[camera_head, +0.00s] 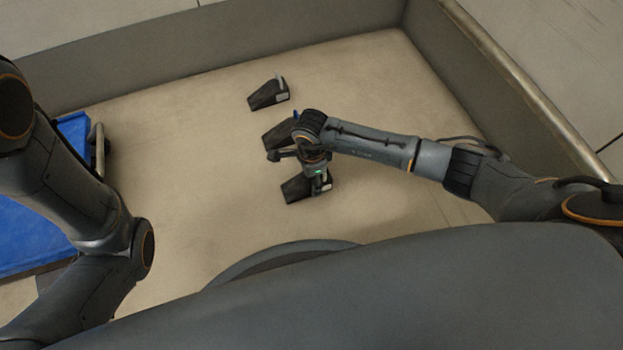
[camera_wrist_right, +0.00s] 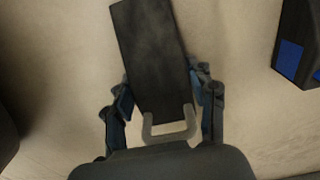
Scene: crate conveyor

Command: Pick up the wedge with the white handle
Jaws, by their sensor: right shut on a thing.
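A black wedge (camera_head: 296,188) lies on the floor below my right gripper (camera_head: 320,180) in the head view, partly covered by it. The right wrist view shows this wedge (camera_wrist_right: 150,55) with its whitish U-shaped handle (camera_wrist_right: 170,130) towards the palm. The right fingers (camera_wrist_right: 162,98) stand on both sides of the wedge's handle end and are shut on it. I cannot tell whether the wedge is lifted off the floor. My left arm shows at the left of the head view, but its gripper is out of sight.
A second black wedge (camera_head: 277,133), with a blue part, is partly hidden behind my right wrist; blue also shows on a wedge (camera_wrist_right: 295,45) in the wrist view. A third wedge (camera_head: 266,96) lies farther back. A blue cart (camera_head: 30,235) stands left. Grey walls (camera_head: 230,62) bound the floor.

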